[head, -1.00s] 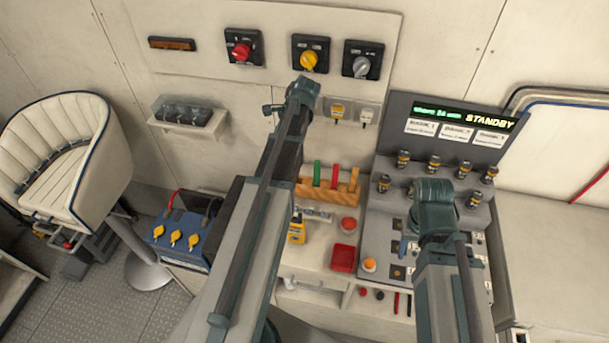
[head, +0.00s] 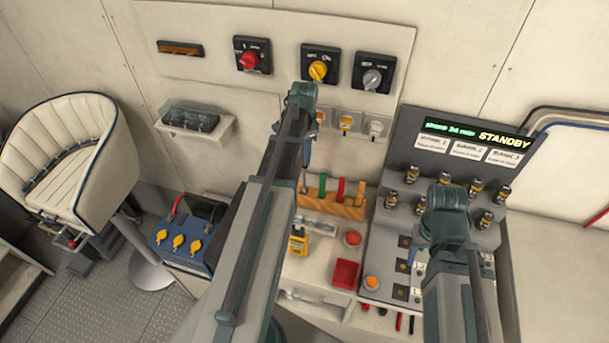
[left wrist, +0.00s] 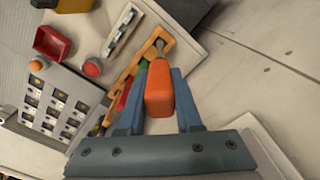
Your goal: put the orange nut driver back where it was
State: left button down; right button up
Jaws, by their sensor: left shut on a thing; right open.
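The orange nut driver (left wrist: 160,92) is upright or nearly so in my left gripper (left wrist: 163,76), whose fingers are shut on both sides of its handle. Its metal shaft (left wrist: 160,45) points at the end of the wooden tool rack (left wrist: 140,62); I cannot tell whether the tip is in the slot. In the head view my left arm mostly hides the left gripper (head: 308,150); the shaft shows below it at the left end of the rack (head: 332,205). My right gripper (head: 411,256) is open and empty over the sloped panel, partly hidden by its wrist.
Green (head: 322,184), red (head: 340,190) and orange-tan (head: 360,193) handles stand in the rack, close to the driver. A red tray (head: 345,274), a red button (head: 353,238) and a yellow meter (head: 298,241) are in front. The STANDBY console (head: 470,135) is at the right.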

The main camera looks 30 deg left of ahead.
aim_at(304, 165)
pick_arm(q)
notch_tip(304, 165, down, 2)
jog(key=shift+f+b, duration=0.1)
jog(key=shift+b, duration=0.3)
pick_arm(e)
notch_tip(304, 165, down, 2)
jog(key=shift+f, duration=0.1)
pick_arm(q)
notch_tip(304, 165, down, 4)
jog(key=b, duration=0.3)
jog(key=shift+s+r+b, duration=0.1)
jog(key=shift+r+b, duration=0.15)
jog(key=shift+b, duration=0.1)
jog(key=c, duration=0.6)
grip_release()
pick_arm(e)
notch_tip(304, 165, down, 4)
jog(key=shift+r, duration=0.25)
pick_arm(q)
notch_tip(304, 165, up, 12)
jog(key=p, duration=1.2)
pick_arm(e)
notch_tip(304, 165, up, 12)
